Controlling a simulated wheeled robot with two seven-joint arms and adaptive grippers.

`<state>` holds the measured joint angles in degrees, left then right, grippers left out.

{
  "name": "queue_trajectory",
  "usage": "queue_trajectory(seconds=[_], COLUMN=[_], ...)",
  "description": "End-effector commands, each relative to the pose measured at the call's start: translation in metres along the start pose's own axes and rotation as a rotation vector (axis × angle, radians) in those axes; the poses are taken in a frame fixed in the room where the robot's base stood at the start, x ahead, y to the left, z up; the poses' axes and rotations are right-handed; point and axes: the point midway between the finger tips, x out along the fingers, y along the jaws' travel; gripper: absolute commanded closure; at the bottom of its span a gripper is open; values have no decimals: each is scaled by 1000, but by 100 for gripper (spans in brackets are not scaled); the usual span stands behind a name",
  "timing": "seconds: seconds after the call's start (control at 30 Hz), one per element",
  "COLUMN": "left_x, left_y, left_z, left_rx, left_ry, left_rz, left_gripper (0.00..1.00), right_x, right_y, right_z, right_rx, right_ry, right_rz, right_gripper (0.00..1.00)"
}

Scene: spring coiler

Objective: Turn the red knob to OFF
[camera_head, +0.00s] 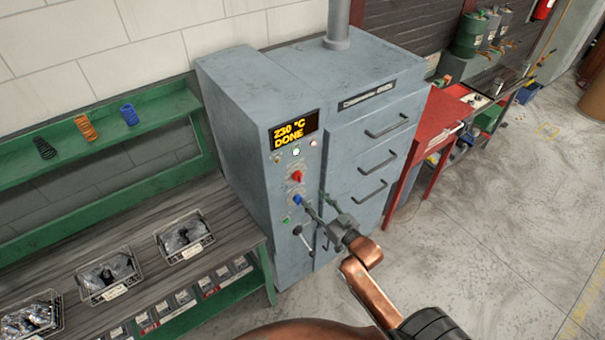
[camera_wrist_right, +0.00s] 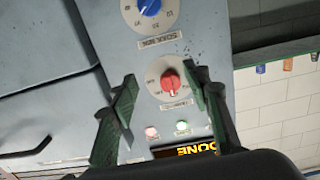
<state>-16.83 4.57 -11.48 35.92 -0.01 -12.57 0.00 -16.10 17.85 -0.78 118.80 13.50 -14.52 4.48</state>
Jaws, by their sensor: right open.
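The red knob (camera_head: 297,177) is on the front of the grey oven cabinet (camera_head: 240,130), below a display reading "230 °C DONE" (camera_head: 294,130). My right gripper (camera_head: 314,202) is in front of the panel, its fingertips just below and right of the red knob in the head view. In the right wrist view, which looks turned over, the red knob (camera_wrist_right: 170,84) shows between the two spread green fingers (camera_wrist_right: 163,100), with nothing held. The knob's pointer setting is too small to read. My left gripper is not in view.
A blue knob (camera_head: 297,200) sits just below the red one; it also shows in the wrist view (camera_wrist_right: 150,8). Drawers with handles (camera_head: 385,126) are to the right. A workbench with wire baskets (camera_head: 184,238) stands left.

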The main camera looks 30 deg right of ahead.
Motion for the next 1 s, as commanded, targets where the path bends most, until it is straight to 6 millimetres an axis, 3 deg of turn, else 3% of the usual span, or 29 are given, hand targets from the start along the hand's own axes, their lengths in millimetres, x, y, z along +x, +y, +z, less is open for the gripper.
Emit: queue_trajectory(seconds=[0.03, 0.17, 0.6, 1.0], left_x=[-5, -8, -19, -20], left_y=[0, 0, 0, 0], left_z=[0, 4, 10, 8], left_rx=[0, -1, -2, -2], left_ry=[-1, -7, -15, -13], left_rz=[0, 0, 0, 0], left_gripper=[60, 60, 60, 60], right_x=[-2, 0, 62, 74], right_y=[-2, -6, -7, -7], right_z=[-21, -40, -44, -43], right_rx=[-1, -2, 0, -2], right_ry=[24, 53, 54, 52], right_rz=[-7, -14, -15, -15], right_gripper=[56, 56, 56, 56])
